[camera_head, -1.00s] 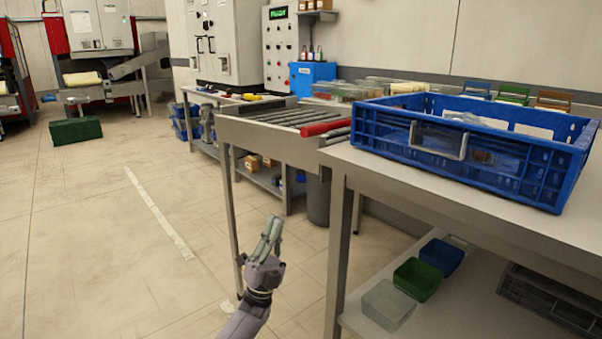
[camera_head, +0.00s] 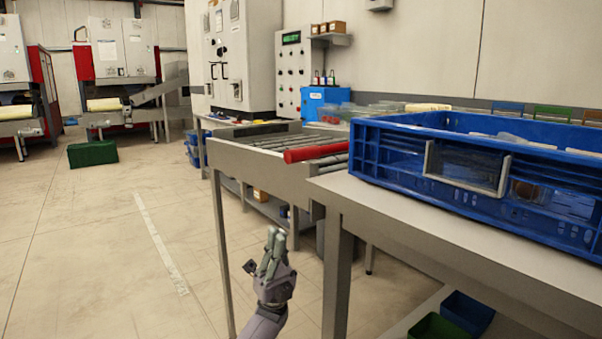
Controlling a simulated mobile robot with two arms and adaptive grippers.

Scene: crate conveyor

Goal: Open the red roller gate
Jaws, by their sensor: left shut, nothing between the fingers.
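The red roller gate (camera_head: 316,152) is a red roller lying across the near end of the roller conveyor (camera_head: 262,143), level with the other rollers. My left gripper (camera_head: 273,240) is shut and empty. It points up in front of the conveyor, lower in the picture than the red roller and apart from it. My right gripper is not in view.
A blue crate (camera_head: 395,165) with a clear label window stands on the grey table (camera_head: 420,218) right of the conveyor. A conveyor leg (camera_head: 222,255) stands left of my gripper. Open floor (camera_head: 90,230) lies to the left. Green and blue bins sit on the lower shelf.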

